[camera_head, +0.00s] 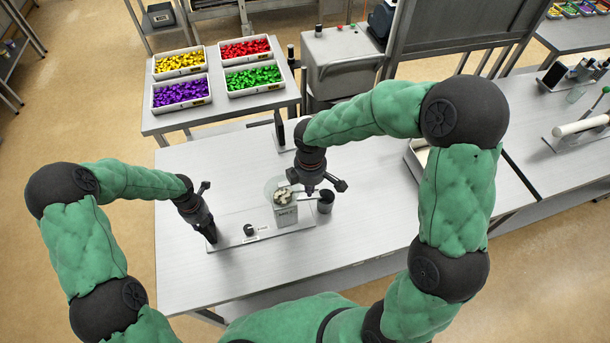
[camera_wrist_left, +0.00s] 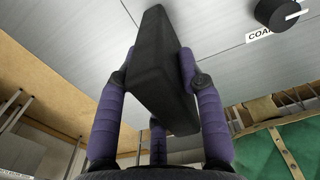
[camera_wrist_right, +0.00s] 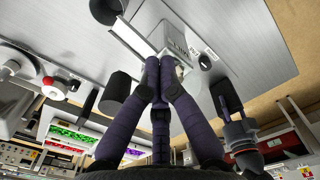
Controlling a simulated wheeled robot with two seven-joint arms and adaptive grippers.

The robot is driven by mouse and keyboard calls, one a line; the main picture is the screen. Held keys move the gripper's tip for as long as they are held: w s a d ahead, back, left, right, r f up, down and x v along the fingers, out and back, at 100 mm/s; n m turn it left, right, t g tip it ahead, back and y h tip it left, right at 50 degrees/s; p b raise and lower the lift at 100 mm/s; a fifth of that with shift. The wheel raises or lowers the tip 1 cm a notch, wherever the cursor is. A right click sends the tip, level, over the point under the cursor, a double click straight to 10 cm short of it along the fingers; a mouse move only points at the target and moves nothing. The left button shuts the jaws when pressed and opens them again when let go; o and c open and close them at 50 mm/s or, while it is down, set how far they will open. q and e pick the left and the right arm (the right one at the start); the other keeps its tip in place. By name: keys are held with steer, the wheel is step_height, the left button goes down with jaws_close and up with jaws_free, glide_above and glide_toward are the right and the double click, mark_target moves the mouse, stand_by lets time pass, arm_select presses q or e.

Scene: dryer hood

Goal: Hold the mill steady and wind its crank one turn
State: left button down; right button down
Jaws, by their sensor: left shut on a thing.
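The mill (camera_head: 285,213) is a pale grey box with a clear round hopper of light pieces on top. It stands on a flat plate with a black dial (camera_head: 249,229). My left gripper (camera_head: 208,228) is shut on an upright black block-shaped grip (camera_wrist_left: 158,75) at the plate's left end. My right gripper (camera_head: 312,190) is over the mill's right upper side. In the right wrist view its fingers (camera_wrist_right: 165,68) converge beside the mill body (camera_wrist_right: 168,38). I cannot tell whether they hold anything. The crank is not clearly visible.
A black cup (camera_head: 325,200) stands right of the mill. A black upright panel (camera_head: 279,130) is behind it. Trays of yellow, red, purple and green pieces (camera_head: 180,92) sit on a table beyond. The bench front is clear.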

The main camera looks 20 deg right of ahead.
stand_by(0.3)
steer(key=shift+w+d+n, duration=0.35)
steer(key=shift+w+n, duration=0.45)
steer(key=shift+n, duration=0.3)
steer(key=shift+w+d+n, duration=0.35)
steer(key=shift+w+n, duration=0.45)
steer(key=shift+n, duration=0.3)
steer(key=shift+w+d+n, duration=0.35)
steer(key=shift+w+n, duration=0.45)
steer(key=shift+n, duration=0.3)
steer(key=shift+w+d+n, duration=0.1)
steer(key=shift+w+n, duration=0.5)
steer(key=shift+n, duration=0.2)
steer(key=w+a+n, duration=0.4)
steer(key=w+n, duration=0.4)
steer(key=n, duration=0.4)
steer(key=shift+a, duration=0.35)
steer(key=shift+w+a+n, duration=0.3)
steer(key=shift+a+n, duration=0.45)
steer(key=shift+n, duration=0.25)
steer(key=shift+w+a+n, duration=0.25)
steer(key=shift+a+n, duration=0.5)
steer(key=shift+n, duration=0.25)
steer(key=shift+d, duration=0.1)
